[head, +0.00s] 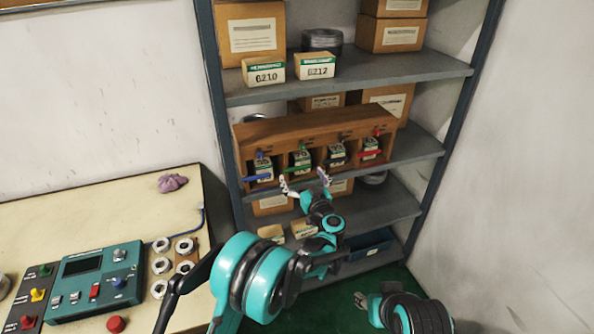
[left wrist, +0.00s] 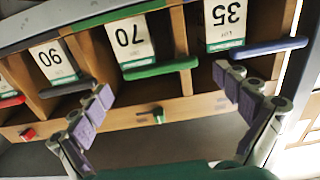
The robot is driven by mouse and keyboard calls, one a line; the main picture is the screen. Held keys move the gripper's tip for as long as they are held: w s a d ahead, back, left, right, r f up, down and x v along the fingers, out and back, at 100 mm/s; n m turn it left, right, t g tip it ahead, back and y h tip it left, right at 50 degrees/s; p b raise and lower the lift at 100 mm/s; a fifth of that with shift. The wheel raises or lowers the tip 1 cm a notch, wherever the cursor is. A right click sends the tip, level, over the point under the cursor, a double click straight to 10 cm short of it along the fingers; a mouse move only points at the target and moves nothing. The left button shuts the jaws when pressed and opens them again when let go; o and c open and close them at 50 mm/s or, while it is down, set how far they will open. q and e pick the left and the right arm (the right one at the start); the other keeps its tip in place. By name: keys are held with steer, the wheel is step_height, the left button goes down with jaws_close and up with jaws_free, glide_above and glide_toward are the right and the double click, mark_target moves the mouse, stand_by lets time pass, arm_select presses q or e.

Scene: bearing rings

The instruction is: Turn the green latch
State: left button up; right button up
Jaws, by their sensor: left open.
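The green latch bar (head: 298,168) lies across the front of the second compartment from the left in a wooden rack (head: 283,131). It also shows in the left wrist view (left wrist: 160,69), roughly level, across a box labelled 70. A small green knob (head: 301,149) sits on the board above that compartment and also shows in the left wrist view (left wrist: 158,116). My left gripper (head: 304,180) is open and empty, just in front of the green bar. Its fingers (left wrist: 165,90) stand apart on either side of the bar in the wrist view. My right gripper (head: 360,299) shows only partly, low down.
Blue (head: 257,178), black (head: 336,161) and red (head: 370,154) bars cross the neighbouring compartments. The rack stands on a grey shelf (head: 400,150) with cartons behind it. A bench with a teal control box (head: 95,282) and metal rings is at the left.

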mark_target(296, 167)
arm_select(q)
steer(key=shift+b+x, duration=0.4)
steer(key=shift+x, duration=1.55)
steer(key=shift+r, duration=0.1)
steer(key=c, duration=1.6)
steer(key=n, duration=0.2)
steer(key=r+n, duration=0.1)
steer(key=n, duration=0.1)
steer(key=shift+s+a+r+p, duration=0.1)
steer(key=shift+a+p, duration=0.1)
steer(key=shift+p, duration=0.15)
steer(key=o, duration=1.6)
